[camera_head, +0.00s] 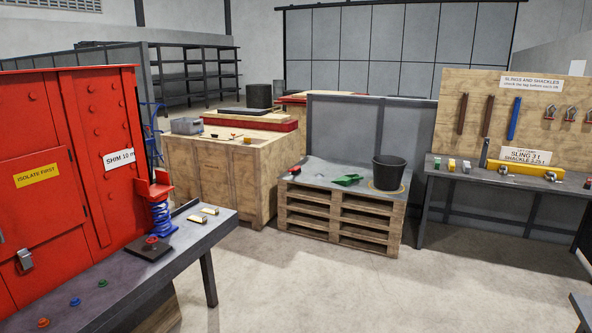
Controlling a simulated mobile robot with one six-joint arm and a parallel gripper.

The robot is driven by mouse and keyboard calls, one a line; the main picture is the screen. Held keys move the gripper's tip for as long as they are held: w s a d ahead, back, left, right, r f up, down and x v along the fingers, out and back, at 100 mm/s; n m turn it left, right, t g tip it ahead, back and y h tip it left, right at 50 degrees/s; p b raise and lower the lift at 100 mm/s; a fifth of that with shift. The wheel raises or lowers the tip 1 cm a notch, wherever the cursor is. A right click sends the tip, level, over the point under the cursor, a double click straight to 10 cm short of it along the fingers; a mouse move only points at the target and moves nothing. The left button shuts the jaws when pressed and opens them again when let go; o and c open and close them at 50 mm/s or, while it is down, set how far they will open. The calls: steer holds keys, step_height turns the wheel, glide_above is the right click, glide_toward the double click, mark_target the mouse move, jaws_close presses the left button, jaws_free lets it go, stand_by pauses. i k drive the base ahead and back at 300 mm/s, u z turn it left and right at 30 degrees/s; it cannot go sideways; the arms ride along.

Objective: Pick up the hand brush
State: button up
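A stack of wooden pallets (340,222) stands in the middle of the view with a grey sheet over its top. A green item (347,180) lies on top, beside a black bucket (387,173). It could be a dustpan or the hand brush; it is too small to tell which. A small red and dark item (294,171) lies near the left corner of the same top, and I cannot tell what it is either. No hand brush is clearly recognisable. My gripper is not in view.
A dark bench (190,238) with small parts stands at front left beside a red cabinet (60,170). A wooden crate (215,180) stands left of the pallets. A tool bench (510,180) stands right. The floor (330,290) in front is clear.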

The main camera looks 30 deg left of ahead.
mark_target(296, 170)
steer(key=u, duration=0.7)
steer(key=i, duration=4.05)
